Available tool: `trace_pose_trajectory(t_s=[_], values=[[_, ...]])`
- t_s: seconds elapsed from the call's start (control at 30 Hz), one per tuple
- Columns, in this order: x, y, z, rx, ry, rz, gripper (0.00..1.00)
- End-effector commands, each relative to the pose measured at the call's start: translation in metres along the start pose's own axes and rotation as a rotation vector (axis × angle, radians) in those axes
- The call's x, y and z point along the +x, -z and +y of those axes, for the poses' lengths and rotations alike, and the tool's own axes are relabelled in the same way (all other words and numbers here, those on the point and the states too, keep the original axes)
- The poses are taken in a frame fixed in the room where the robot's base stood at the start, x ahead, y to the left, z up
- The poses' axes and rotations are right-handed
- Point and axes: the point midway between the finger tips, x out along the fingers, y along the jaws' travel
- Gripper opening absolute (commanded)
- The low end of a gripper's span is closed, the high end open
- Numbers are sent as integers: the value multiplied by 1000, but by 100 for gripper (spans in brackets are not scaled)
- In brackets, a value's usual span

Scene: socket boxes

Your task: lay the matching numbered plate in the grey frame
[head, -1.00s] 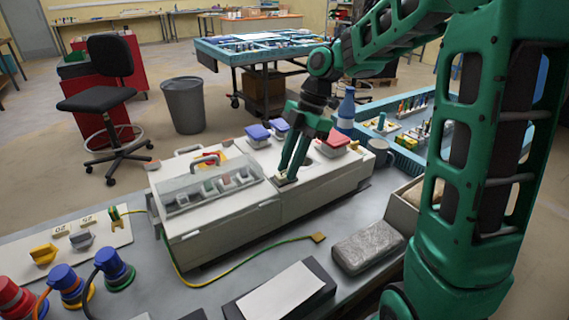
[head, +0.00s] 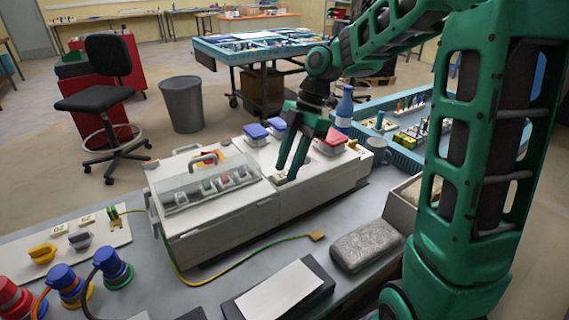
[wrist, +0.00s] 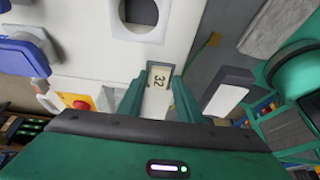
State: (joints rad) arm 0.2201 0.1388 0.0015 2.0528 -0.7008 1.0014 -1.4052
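The plate marked 32 (wrist: 160,77) lies on top of the white box, between my fingertips in the wrist view. A grey border, the grey frame (wrist: 161,66), shows around its far end, and the plate appears to lie in it. Whether it sits fully flat is hard to tell. My gripper (head: 290,172) points down at the box top in the head view, and its fingers stand on both sides of the plate in the wrist view (wrist: 160,85). The fingers look spread, with a small gap to the plate.
The white box (head: 225,220) carries a clear cover, blue and red plugs (head: 255,132) and a round hole (wrist: 138,12). Two more numbered plates (head: 59,230) lie on the left panel.

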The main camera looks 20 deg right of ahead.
Motion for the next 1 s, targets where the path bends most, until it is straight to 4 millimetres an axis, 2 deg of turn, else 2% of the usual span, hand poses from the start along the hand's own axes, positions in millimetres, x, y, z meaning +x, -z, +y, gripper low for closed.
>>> trace_pose_trajectory(t_s=[0.17,0.6,1.0], values=[[-9,0,2,1,-5,1,44],[-86,-1,-1,0,-3,-1,44],[-118,3,-1,0,-3,0,44]])
